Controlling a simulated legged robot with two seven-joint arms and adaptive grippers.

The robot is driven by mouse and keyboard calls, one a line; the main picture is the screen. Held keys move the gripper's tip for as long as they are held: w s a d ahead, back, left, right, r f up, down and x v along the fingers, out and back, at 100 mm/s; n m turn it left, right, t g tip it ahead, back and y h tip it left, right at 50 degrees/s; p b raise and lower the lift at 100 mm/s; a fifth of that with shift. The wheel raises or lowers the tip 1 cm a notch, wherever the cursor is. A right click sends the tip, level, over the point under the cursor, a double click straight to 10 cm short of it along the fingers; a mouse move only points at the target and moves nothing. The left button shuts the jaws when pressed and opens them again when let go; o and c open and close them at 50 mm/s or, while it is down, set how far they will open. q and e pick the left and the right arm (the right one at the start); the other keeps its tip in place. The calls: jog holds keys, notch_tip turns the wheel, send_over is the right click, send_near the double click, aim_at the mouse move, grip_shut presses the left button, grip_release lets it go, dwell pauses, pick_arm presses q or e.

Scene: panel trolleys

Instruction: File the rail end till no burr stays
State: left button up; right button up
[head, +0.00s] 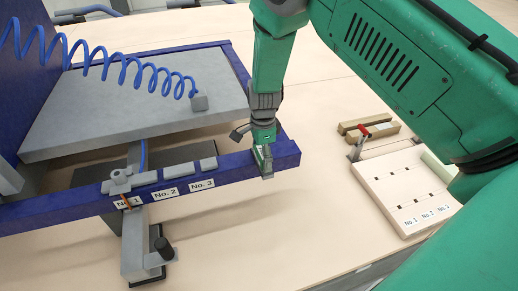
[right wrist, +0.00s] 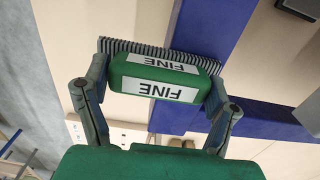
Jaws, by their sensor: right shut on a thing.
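My right gripper (head: 263,143) is shut on a green file block (right wrist: 165,80) with white "FINE" labels. The block's grey ridged face (right wrist: 150,50) shows at its far side in the right wrist view, between the two fingers (right wrist: 157,110). In the head view the block (head: 264,161) is small and partly hidden by the gripper. It is at the blue rail (head: 245,169), just left of the rail's right end (head: 287,153). I cannot tell whether it touches the rail. No burr can be made out. My left gripper is not in view.

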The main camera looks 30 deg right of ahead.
jog(key=shift+s+a, duration=0.15)
jog(key=shift+s, duration=0.55)
jog(key=shift+w+r, duration=0.15)
jog(key=shift+r, duration=0.55)
jog(key=shift+s+d, duration=0.2)
jog(key=shift+d, duration=0.65)
jog(key=shift+s+d, duration=0.2)
jog(key=shift+d, duration=0.6)
jog(key=shift+f, duration=0.2)
jog(key=shift+w+d+f+b, duration=0.15)
jog(key=shift+w+d+b, duration=0.1)
jog(key=shift+w, duration=0.6)
jog(key=shift+w+d+f+b, duration=0.15)
jog(key=shift+w+b, duration=0.1)
jog(key=shift+w, duration=0.6)
